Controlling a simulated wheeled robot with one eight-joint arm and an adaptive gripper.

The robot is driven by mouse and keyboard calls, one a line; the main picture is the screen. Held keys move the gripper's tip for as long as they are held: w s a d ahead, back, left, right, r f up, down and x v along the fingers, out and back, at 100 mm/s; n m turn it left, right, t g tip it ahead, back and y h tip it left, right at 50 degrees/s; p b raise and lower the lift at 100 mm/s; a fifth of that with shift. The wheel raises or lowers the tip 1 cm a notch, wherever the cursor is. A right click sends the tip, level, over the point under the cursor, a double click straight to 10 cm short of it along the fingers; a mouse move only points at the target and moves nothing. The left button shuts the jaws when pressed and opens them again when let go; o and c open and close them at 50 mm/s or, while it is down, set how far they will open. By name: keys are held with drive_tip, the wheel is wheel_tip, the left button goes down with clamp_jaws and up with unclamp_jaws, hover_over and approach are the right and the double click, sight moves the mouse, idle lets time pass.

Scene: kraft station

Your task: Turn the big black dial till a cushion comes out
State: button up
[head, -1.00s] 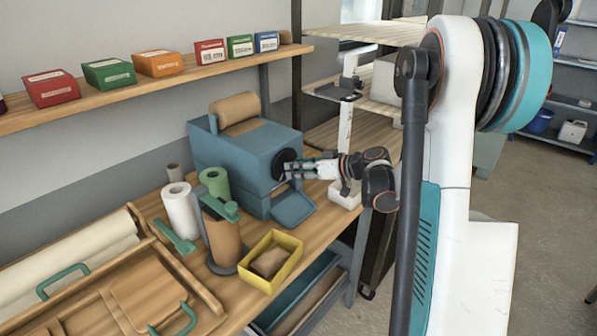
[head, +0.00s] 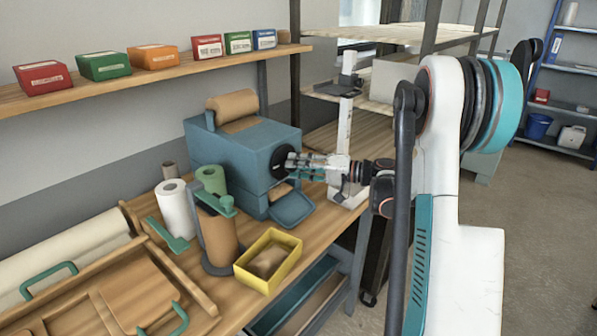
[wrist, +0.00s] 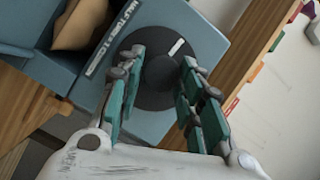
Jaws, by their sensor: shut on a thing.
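The big black dial (head: 280,164) is on the side of a blue machine (head: 235,150). In the wrist view the dial (wrist: 148,92) is a dark disc with a raised hub and a white mark near its upper right. My gripper (head: 292,163) is at the dial, its teal-padded fingers (wrist: 163,66) on either side of the hub, shut on it. A brown paper cushion (head: 281,191) shows in the machine's outlet, above the blue chute tray (head: 293,210). Brown paper (wrist: 82,24) also shows there in the wrist view.
A yellow bin (head: 250,276) with brown paper in it stands in front of the machine. A white-posted device (head: 346,130) stands close behind my gripper.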

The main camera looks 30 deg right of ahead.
drive_tip(key=m, duration=0.1)
drive_tip(key=m+t+b, duration=0.1)
drive_tip(key=m, duration=0.1)
drive_tip(key=m+y+b, duration=0.1)
drive_tip(key=shift+f, duration=0.25)
drive_tip(key=shift+m, duration=0.4)
drive_tip(key=o, duration=1.1)
drive_tip(key=shift+c, duration=0.2)
drive_tip(key=v, duration=1.2)
drive_tip(key=shift+f, duration=0.2)
